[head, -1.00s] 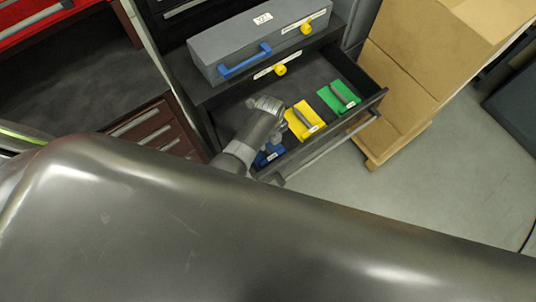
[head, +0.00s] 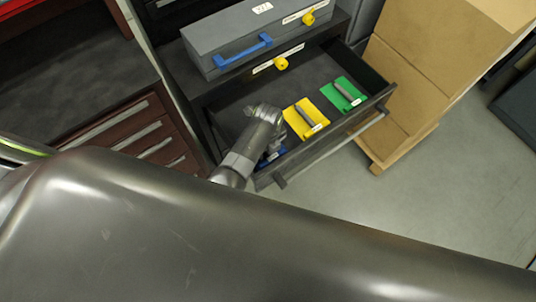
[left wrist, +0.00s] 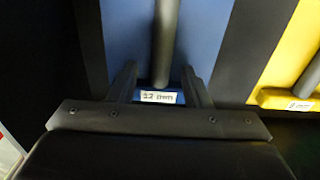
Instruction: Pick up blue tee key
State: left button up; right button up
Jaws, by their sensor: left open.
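The blue tray (head: 275,154) lies at the left end of the open drawer, mostly hidden by my left arm in the head view. In the left wrist view the blue tray (left wrist: 204,40) holds a grey metal bar (left wrist: 164,42), the visible part of its tee key. A white size label (left wrist: 159,97) is at its near end. My left gripper (left wrist: 160,78) is open, with one finger on each side of the bar in the picture. I see no grip on it, and cannot tell the height of the fingers above the tray. My right gripper is not in view.
The drawer (head: 335,137) also holds a yellow tray (head: 305,118) and a green tray (head: 345,94), each with a grey key. A grey toolbox (head: 225,50) with a blue handle stands above. Cardboard boxes (head: 405,80) stand right of the drawer.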

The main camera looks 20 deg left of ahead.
pick_arm(q)
jog(key=shift+f, duration=0.1)
grip_shut()
dwell(0.7)
